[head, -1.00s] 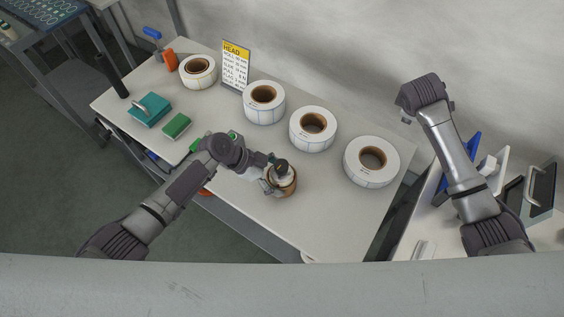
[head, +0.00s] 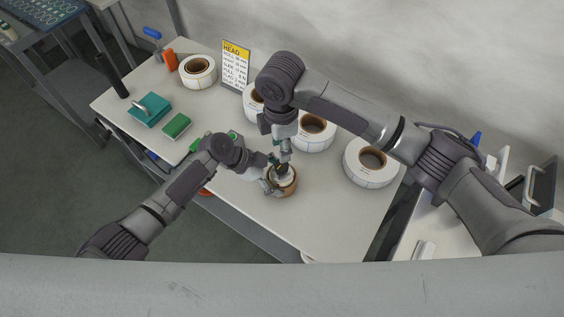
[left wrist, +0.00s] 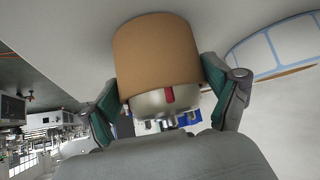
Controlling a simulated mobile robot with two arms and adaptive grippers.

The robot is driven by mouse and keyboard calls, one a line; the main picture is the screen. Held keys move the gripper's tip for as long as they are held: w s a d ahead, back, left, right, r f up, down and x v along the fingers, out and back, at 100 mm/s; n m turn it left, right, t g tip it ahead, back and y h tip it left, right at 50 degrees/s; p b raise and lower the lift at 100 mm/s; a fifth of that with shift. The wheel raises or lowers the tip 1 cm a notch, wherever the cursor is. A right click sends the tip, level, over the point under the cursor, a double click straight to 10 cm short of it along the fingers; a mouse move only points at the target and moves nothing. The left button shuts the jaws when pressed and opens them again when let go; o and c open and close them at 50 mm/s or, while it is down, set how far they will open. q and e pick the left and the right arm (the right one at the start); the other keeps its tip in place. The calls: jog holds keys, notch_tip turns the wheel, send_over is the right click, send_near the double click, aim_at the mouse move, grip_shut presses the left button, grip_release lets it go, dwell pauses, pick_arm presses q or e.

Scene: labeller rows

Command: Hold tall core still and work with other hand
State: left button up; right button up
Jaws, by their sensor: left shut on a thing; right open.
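The tall core (head: 289,187), a brown cardboard cylinder, stands on the table near its front edge. In the left wrist view the core (left wrist: 160,52) fills the top middle, between the fingers. My left gripper (head: 277,181) is shut on the core from the left. A rounded grey piece with a red mark (left wrist: 166,101) sits at the core's end; its dark top is mostly covered in the head view. My right gripper (head: 283,158) is open, pointing down right over that dark top; whether it touches is hard to tell.
The table's front right is clear.

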aim_at(281, 165)
pick_arm(q)
jog(key=shift+s+a+f, duration=0.1)
jog(key=shift+s+f, duration=0.15)
jog(key=shift+f, duration=0.1)
pick_arm(e)
jog(key=shift+o, duration=1.4)
jog(key=shift+r, duration=0.2)
jog(key=shift+o, duration=0.2)
jog(key=shift+r, duration=0.4)
jog(key=shift+f, duration=4.5)
grip_shut()
pick_arm(q)
jog(key=shift+w, duration=0.1)
pick_arm(e)
jog(key=shift+s+a+n, duration=0.1)
jog(key=shift+n, duration=1.5)
jog(key=shift+c, duration=0.4)
grip_release()
